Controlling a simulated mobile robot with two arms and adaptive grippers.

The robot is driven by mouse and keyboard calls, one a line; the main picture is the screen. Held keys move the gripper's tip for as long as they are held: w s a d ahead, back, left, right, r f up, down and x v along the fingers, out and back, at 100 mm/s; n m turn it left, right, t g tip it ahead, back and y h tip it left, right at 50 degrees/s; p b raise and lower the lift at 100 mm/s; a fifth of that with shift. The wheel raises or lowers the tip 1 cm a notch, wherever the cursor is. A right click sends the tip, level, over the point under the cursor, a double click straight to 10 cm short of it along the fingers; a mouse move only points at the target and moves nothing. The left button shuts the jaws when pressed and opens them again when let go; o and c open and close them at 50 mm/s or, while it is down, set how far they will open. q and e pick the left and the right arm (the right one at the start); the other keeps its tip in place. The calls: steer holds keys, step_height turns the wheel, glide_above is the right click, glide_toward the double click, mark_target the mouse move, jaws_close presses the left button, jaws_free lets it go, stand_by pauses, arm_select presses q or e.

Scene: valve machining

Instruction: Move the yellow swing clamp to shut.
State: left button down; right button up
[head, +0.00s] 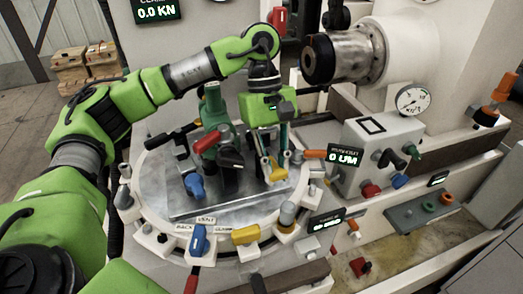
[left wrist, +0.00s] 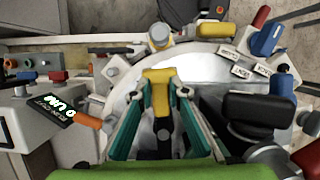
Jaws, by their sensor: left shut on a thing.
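The yellow swing clamp (head: 275,172) stands near the right side of the round machine table (head: 182,247). My left gripper (head: 275,153) comes down on it from above, with its teal fingers on either side. In the left wrist view the yellow clamp (left wrist: 160,78) lies between the fingertips of my left gripper (left wrist: 160,97), which is shut on it. Part of the clamp is hidden by the fingers and the gripper body. My right gripper does not show.
A green valve body (head: 212,110) with a red handle stands left of the gripper. A blue handle (head: 199,240) and a yellow block (head: 246,235) sit on the front rim. A grey spindle (head: 340,55) overhangs at upper right. A gauge box (head: 370,150) stands on the right.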

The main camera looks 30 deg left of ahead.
arm_select(q)
steer(key=shift+w+d+n, duration=0.1)
steer(key=shift+w+n, duration=0.05)
steer(key=shift+n, duration=0.15)
steer(key=shift+w+d+n+t+h+b, duration=0.1)
steer(key=shift+w+d+n+t+b, duration=0.1)
steer(key=shift+w+n, duration=0.3)
steer(key=shift+w+d+n+t+h+b, duration=0.15)
steer(key=shift+n+t+b, duration=0.1)
steer(key=shift+n, duration=0.45)
steer(key=shift+w+d+n+t+h+b, duration=0.1)
steer(key=shift+w+d+n+t+b, duration=0.1)
steer(key=shift+w+n, duration=0.3)
steer(key=shift+s, duration=0.1)
steer(key=shift+w+f+n+t+b, duration=0.15)
steer(key=shift+w+n+t+b, duration=0.35)
steer(key=shift+n, duration=0.5)
steer(key=shift+w+d+n, duration=0.1)
steer(key=shift+w+n, duration=0.5)
steer(key=shift+n, duration=0.3)
